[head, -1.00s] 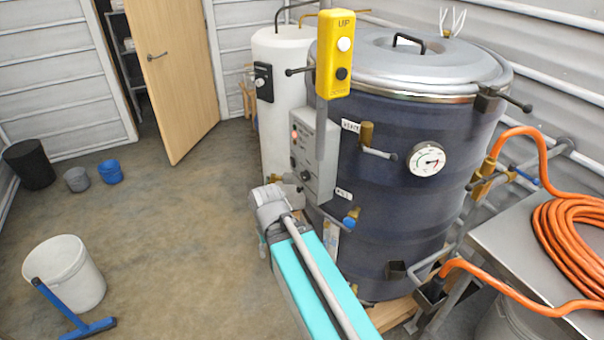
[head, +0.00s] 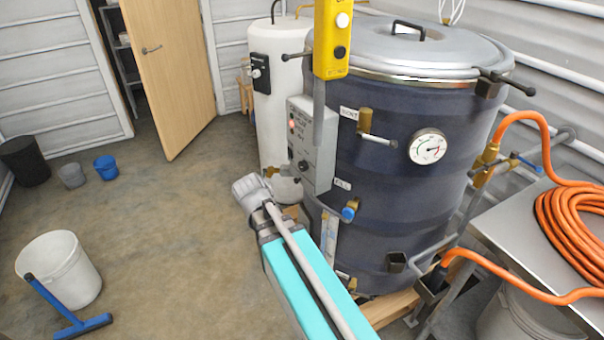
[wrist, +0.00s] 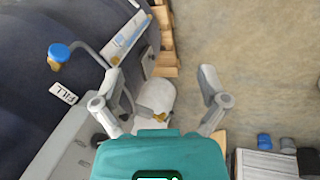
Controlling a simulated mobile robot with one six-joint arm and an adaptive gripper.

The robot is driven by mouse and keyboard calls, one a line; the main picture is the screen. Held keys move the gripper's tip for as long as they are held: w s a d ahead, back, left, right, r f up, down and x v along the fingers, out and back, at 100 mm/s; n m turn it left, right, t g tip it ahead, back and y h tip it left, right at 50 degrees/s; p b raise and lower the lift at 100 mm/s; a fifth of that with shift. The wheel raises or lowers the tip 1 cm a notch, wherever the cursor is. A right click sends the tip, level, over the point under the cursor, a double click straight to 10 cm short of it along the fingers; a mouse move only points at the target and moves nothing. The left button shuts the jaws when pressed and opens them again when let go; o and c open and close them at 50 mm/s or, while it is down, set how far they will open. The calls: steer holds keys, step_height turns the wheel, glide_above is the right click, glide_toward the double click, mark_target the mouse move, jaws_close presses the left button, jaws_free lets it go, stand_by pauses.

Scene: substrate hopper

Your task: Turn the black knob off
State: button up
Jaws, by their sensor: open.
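The black knob (head: 302,165) sits low on the face of a grey control box (head: 318,155), below a lit red lamp (head: 291,123). The box is fixed to the front of the large dark vessel (head: 400,190). In the wrist view the box (wrist: 62,145) is at the lower left, and a dark round shape beside the left finger looks like the knob (wrist: 98,139). My gripper (wrist: 160,78) is open and empty, beside the box face and apart from the knob.
A yellow pendant control (head: 332,40) hangs before the vessel. A blue-capped valve (head: 349,212) juts out below the box. A white tank (head: 283,90) stands behind. A steel table with orange hose (head: 570,225) is at right.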

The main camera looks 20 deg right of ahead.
steer(key=w+d+f+m+h+b, duration=0.2)
steer(key=w+d+f+h+b, duration=0.15)
steer(key=w, duration=0.25)
steer(key=m+t+h+b, duration=0.2)
steer(key=m+h+b, duration=0.3)
steer(key=h+b, duration=0.6)
glide_toward(300, 167)
steer(key=a, duration=0.4)
steer(key=shift+s+d+r, duration=0.1)
steer(key=shift+s+d, duration=0.05)
steer(key=shift+s, duration=0.4)
steer(key=shift+d, duration=0.15)
steer(key=d, duration=0.4)
steer(key=w+d, duration=0.1)
steer(key=d, duration=0.4)
steer(key=w+d, duration=0.1)
steer(key=d, duration=0.3)
steer(key=shift+d, duration=0.2)
steer(key=c, duration=1.1)
